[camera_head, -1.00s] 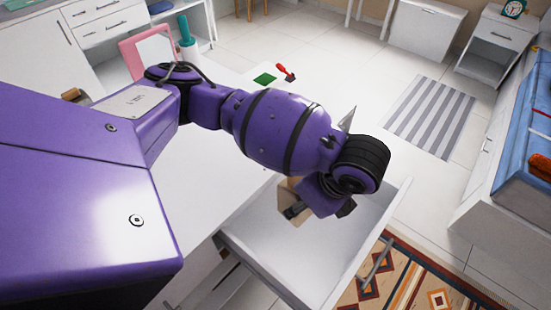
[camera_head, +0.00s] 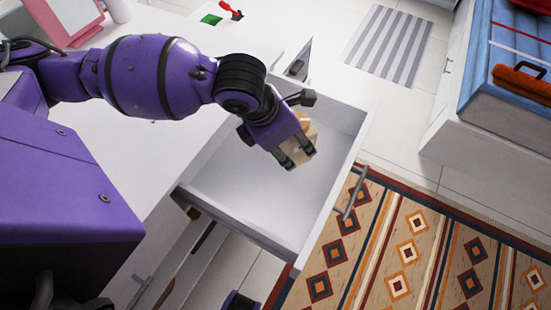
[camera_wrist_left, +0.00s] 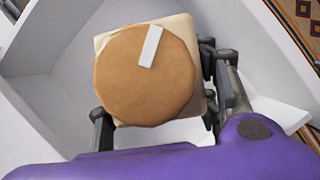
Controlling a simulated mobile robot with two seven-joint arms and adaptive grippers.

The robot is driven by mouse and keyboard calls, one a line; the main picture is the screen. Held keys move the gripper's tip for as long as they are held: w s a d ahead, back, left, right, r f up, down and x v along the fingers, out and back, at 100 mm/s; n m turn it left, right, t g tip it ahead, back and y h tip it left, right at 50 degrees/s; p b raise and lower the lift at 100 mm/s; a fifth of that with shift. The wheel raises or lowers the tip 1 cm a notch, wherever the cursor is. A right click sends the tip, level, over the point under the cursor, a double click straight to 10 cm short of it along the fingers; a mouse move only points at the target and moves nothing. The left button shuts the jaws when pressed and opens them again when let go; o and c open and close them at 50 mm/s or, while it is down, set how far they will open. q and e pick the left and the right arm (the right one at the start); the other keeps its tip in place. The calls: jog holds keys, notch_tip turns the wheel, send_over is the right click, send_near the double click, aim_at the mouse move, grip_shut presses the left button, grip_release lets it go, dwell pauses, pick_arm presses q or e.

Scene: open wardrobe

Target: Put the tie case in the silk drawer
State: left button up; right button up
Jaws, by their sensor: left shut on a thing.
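The tie case appears to be the tan, boxy object with a round brown face and a white tag (camera_wrist_left: 145,80) in the left wrist view. In the head view its beige side (camera_head: 302,130) shows partly behind my fingers. My left gripper (camera_head: 297,158) is shut on it, with fingers on both sides, and holds it over the open white drawer (camera_head: 232,180). I cannot tell how far it is above the drawer floor. I see no label marking this as the silk drawer. The visible drawer floor is bare.
The drawer's front has a metal handle (camera_head: 352,195) above a patterned rug (camera_head: 400,245). A white top (camera_head: 145,145) lies left of the drawer. A pink frame (camera_head: 65,20) stands at the upper left. A bed with an orange case (camera_head: 522,82) is at the right.

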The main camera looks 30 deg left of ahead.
pick_arm(q)
jog(key=shift+w+d+f+m+g+h+b, duration=0.1)
jog(key=shift+w+f+m+g+h+b, duration=0.1)
jog(key=shift+m, duration=0.4)
jog(key=shift+w+d+f+m+g+h+b, duration=0.1)
jog(key=shift+w+m+h+b, duration=0.1)
jog(key=shift+m, duration=0.4)
jog(key=b, duration=0.2)
send_over(289, 174)
notch_tip(289, 174, down, 10)
jog(key=shift+s, duration=0.1)
jog(key=o, duration=1.3)
jog(key=p+v, duration=0.2)
jog(key=v, duration=1)
jog(key=shift+d+r+p, duration=0.1)
jog(key=shift+p, duration=0.2)
